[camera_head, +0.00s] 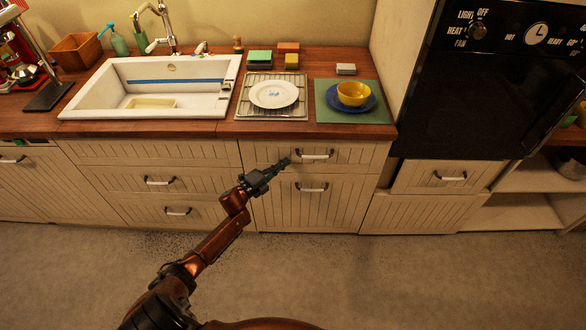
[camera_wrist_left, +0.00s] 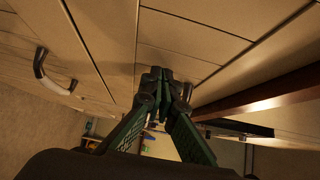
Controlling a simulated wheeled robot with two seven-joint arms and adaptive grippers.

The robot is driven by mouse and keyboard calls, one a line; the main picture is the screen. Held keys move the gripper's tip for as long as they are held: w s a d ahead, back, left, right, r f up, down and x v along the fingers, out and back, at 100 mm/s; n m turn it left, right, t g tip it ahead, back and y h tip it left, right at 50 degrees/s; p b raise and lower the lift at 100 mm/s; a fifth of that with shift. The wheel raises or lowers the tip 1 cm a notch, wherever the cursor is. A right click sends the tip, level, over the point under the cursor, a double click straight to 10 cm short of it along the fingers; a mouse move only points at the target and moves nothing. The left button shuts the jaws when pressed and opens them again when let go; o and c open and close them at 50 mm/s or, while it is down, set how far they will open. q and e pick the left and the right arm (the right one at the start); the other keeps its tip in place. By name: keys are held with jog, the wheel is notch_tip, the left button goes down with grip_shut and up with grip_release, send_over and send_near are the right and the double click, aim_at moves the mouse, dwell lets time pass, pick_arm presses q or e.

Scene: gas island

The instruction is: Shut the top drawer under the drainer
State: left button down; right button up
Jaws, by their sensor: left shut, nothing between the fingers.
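The drainer (camera_head: 243,109) is a wire rack on the wooden counter, with a white plate (camera_head: 274,94) on it. The top drawer (camera_head: 357,156) below it has a cream grooved front and a curved handle (camera_head: 315,156). I cannot tell whether its front is flush or stands slightly out. My left gripper (camera_head: 287,162) is shut and empty, with its tips at the drawer front, left of the handle. Contact cannot be told. In the left wrist view the closed fingers (camera_wrist_left: 156,78) point at cream panels. My right gripper is not in view.
A lower front with a handle (camera_head: 312,188) is under the drawer. Other drawers (camera_head: 160,182) stand left, below the white sink (camera_head: 100,85). A black oven (camera_head: 480,90) is at the right. The counter edge (camera_head: 330,132) overhangs the fronts. The floor (camera_head: 420,280) in front is clear.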

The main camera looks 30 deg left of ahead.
pick_arm(q)
jog(key=shift+s, duration=0.2)
jog(key=v, duration=0.7)
jog(key=shift+s, duration=0.35)
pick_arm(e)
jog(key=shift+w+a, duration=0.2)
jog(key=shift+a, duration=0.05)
pick_arm(q)
jog(key=shift+a, duration=0.1)
